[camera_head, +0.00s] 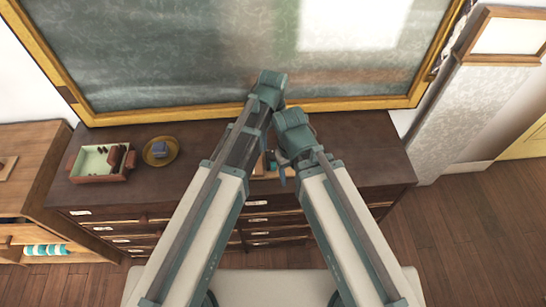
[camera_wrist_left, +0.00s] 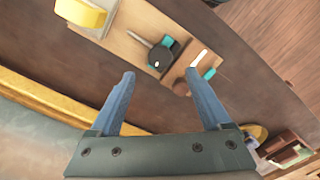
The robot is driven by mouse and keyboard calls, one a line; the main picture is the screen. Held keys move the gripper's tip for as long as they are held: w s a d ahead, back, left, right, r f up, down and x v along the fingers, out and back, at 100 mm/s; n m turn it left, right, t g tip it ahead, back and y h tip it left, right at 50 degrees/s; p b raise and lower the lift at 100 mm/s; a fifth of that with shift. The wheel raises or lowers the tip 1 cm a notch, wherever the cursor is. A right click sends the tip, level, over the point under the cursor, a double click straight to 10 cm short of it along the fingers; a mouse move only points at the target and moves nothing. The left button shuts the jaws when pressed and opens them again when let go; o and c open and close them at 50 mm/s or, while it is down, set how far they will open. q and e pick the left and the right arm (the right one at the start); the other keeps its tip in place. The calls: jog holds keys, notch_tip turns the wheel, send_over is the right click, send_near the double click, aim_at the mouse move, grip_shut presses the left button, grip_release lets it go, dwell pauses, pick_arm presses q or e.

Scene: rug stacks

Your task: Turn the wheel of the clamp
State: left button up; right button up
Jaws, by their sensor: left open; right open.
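A dark round part with a pale shaft and teal bits (camera_wrist_left: 162,50), which looks like the clamp and its wheel, is on a light wooden board (camera_wrist_left: 130,28) in the left wrist view. A second wooden piece with a white and teal part (camera_wrist_left: 205,68) is beside it. My left gripper (camera_wrist_left: 164,78) is open and empty, its blue fingers pointing toward the clamp but apart from it. In the head view the arms hide most of the clamp area. My right gripper (camera_head: 283,177) is open, its fingers small and partly hidden below its wrist.
The dark dresser top (camera_head: 355,150) is clear at right. An open box (camera_head: 75,166) and a yellow dish (camera_head: 150,160) with a grey block stand at left. A yellow block (camera_wrist_left: 82,14) is near the clamp. A gold-framed board (camera_head: 220,60) rises behind.

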aim_at(273, 154)
pick_arm(q)
notch_tip(273, 154, down, 8)
jog(key=b, duration=0.6)
jog(key=shift+r, duration=0.25)
jog(key=shift+c, duration=0.3)
grip_shut()
